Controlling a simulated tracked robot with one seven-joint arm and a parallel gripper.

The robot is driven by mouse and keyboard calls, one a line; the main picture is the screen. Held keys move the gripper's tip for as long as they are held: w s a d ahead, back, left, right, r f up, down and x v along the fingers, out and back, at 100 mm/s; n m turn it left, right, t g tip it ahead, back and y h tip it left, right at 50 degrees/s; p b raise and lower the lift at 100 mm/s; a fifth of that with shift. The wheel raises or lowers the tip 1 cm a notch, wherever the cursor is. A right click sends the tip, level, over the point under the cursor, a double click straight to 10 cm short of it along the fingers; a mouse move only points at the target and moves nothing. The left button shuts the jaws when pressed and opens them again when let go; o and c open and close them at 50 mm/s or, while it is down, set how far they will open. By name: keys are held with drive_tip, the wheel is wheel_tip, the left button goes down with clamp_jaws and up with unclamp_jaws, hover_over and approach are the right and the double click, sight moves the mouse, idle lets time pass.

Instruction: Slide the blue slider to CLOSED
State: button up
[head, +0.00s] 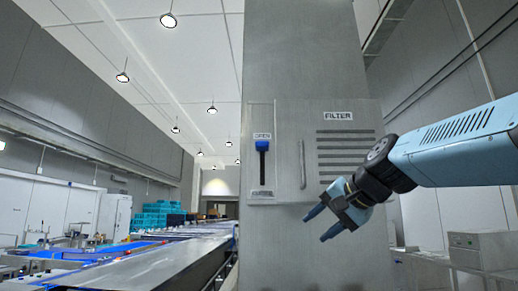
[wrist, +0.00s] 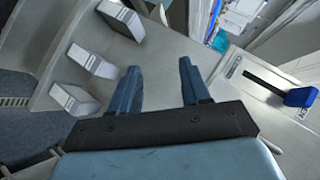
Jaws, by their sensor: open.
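The blue slider (head: 263,145) sits at the top of a dark vertical slot (head: 262,170) on a grey panel, just under a label reading OPEN (head: 262,135). In the wrist view the blue slider (wrist: 300,97) is at the right edge, with the slot running left from it to another label (wrist: 233,67), too small to read. My gripper (head: 316,226) is open and empty, to the right of the slider and lower in the head view, apart from it. Its two blue fingers (wrist: 158,68) show spread in the wrist view.
Right of the slider are a vertical handle (head: 302,164) and a slatted panel labelled FILTER (head: 338,116). A conveyor (head: 150,268) runs at the left, with teal crates (head: 155,214) further back. Several grey boxes (wrist: 92,61) show in the wrist view.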

sight(258, 149)
drive_tip(key=w+a+r+m+t+y, duration=0.2)
drive_tip(key=w+r+y, duration=0.15)
drive_tip(key=r, duration=0.75)
drive_tip(key=w+a+r+m+t+y, duration=0.1)
drive_tip(key=w+a+r+m+y, duration=0.3)
drive_tip(key=r, duration=0.8)
drive_tip(key=w+a, duration=0.2)
drive_tip(key=w, duration=0.1)
drive_tip(key=w+a+n+h, duration=0.1)
drive_tip(key=w+a, duration=0.2)
drive_tip(key=w, duration=0.1)
drive_tip(key=w+a+n+h, duration=0.1)
drive_tip(key=w+a, duration=0.1)
drive_tip(key=w, duration=0.2)
drive_tip(key=shift+w+a, duration=0.1)
drive_tip(key=shift+a, duration=0.3)
drive_tip(key=shift+c, duration=0.3)
clamp_jaws()
